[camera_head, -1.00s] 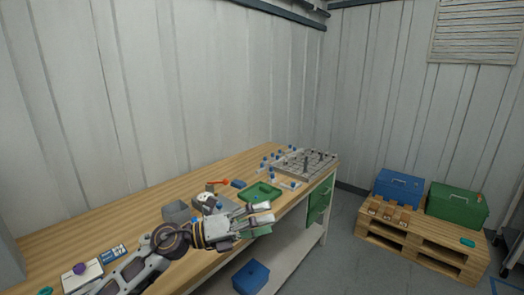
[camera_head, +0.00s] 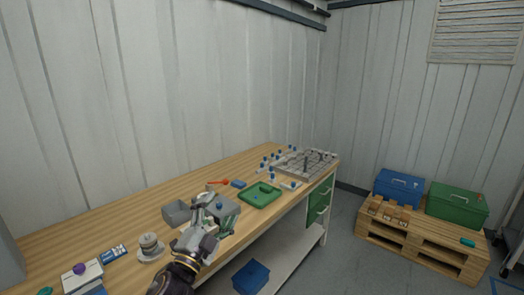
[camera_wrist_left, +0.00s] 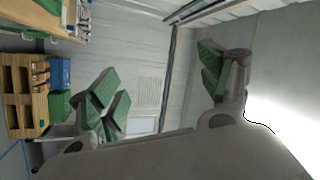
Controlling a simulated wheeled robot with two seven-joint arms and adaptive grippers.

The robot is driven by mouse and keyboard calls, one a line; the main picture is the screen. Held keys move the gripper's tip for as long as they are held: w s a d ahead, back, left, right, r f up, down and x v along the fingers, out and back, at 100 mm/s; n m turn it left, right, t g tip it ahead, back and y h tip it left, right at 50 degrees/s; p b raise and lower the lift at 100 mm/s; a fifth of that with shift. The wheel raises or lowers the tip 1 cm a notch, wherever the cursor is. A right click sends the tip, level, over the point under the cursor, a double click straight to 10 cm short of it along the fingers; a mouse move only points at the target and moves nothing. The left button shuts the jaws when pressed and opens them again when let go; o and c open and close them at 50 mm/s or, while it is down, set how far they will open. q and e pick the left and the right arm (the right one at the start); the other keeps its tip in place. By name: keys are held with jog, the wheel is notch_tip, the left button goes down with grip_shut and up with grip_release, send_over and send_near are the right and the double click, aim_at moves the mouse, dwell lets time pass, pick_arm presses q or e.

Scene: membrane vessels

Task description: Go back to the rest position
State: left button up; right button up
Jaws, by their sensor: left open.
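My left gripper (camera_head: 224,222) is in the head view above the front edge of the workbench, fingers pointing up and right. It is open and empty. In the left wrist view its green-padded fingers (camera_wrist_left: 160,85) stand wide apart with nothing between them. My left arm comes in from the bottom of the head view. My right gripper is not in view.
The wooden workbench (camera_head: 150,208) carries a green tray (camera_head: 259,196), a grey bin (camera_head: 176,212), a grey rack (camera_head: 306,163) with several small blue-topped pieces, and a round metal piece on a saucer (camera_head: 150,245). A pallet (camera_head: 420,243) with boxes stands right.

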pick_arm(q)
jog(key=s+a+f+n+g+y, duration=0.3)
jog(key=a+f+n+y, duration=0.15)
jog(key=f, duration=0.45)
jog(key=s+a+f+n+g+y, duration=0.3)
jog(key=a+f+n+g, duration=0.15)
jog(key=f, duration=0.45)
jog(key=s+a+f+n+g, duration=0.1)
jog(key=s+f+n+g, duration=0.1)
jog(key=s+f+g, duration=0.6)
jog(key=s+f+n+g, duration=0.15)
jog(key=s+f, duration=0.45)
jog(key=s, duration=0.6)
notch_tip(320, 180, down, 33)
jog(key=s+a, duration=0.2)
jog(key=s+a+f+g, duration=0.1)
jog(key=s+a+f, duration=0.2)
jog(key=s+f, duration=0.6)
jog(key=s+a+f+g, duration=0.1)
jog(key=s+a+f, duration=0.3)
jog(key=s+f, duration=0.6)
jog(key=shift+s+f, duration=0.25)
jog(key=shift+s, duration=0.85)
